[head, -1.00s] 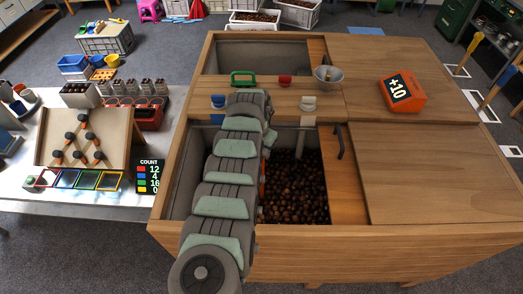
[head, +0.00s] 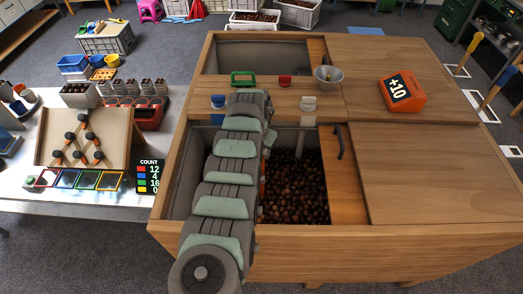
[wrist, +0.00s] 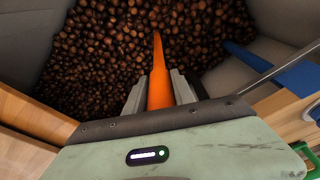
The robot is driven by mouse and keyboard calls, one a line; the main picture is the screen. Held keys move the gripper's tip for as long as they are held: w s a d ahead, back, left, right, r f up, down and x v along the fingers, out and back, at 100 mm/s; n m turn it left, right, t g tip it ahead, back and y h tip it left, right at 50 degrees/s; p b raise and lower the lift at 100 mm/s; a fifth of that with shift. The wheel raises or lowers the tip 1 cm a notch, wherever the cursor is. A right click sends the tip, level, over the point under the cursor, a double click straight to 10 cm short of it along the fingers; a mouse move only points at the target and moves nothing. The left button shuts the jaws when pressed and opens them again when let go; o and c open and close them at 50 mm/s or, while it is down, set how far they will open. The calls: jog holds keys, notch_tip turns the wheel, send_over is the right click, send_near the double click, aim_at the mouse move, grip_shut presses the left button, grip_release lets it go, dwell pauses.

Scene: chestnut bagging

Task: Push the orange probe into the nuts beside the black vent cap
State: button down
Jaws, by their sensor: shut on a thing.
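The orange probe (wrist: 159,84) is a slim tapered rod. My gripper (wrist: 160,77) is shut on it, with a grey finger on each side, in the wrist view. Its narrow end points away from me, over the nuts (wrist: 100,45); I cannot tell whether the tip touches them. The brown nuts also show in the head view (head: 297,187), heaped in the near bin of the wooden bench. My arm covers the left part of that bin and hides the gripper there. I cannot make out the black vent cap in either view.
The bin's grey wall (wrist: 32,38) stands close at left in the wrist view, and a blue bar (wrist: 246,56) lies to the right. A wooden strip with a green frame (head: 243,79), a red cap (head: 285,81) and a grey bowl (head: 328,76) lies behind the bin.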

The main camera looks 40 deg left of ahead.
jog(key=shift+r, duration=0.1)
jog(key=shift+r+p, duration=1.85)
jog(key=shift+r, duration=0.15)
jog(key=shift+s+d+f+p, duration=0.1)
jog(key=shift+p, duration=0.35)
jog(key=shift+r+p, duration=1.55)
jog(key=shift+r, duration=1.25)
jog(key=shift+r+p, duration=0.65)
jog(key=shift+r, duration=2.15)
